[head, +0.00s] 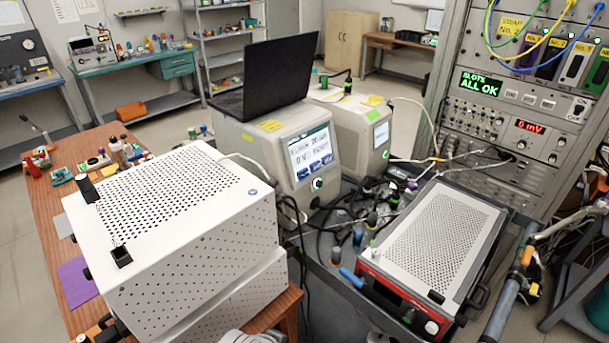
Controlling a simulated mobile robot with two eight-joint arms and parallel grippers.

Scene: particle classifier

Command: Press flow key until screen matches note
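A cream instrument (258,160) with a lit screen (309,153) stands in the middle, under an open black laptop (268,75). The screen shows a few lines of dark text, too small to read surely, and blue keys (320,165) along its lower edge. A green-lit round knob (317,184) sits below the screen. A yellow note (270,125) lies on the instrument's top; its writing is not legible. A second cream instrument (348,122) behind it has a smaller screen (381,134) and another yellow note (372,101). I cannot tell which key is the flow key. Neither gripper shows.
A perforated white box (175,225) fills the left front on a wooden bench (48,207). A red-fronted instrument (425,250) stands at the right front, with tangled cables (365,195) behind it. A tall rack (530,90) with a red "0 mV" display (529,126) stands at right.

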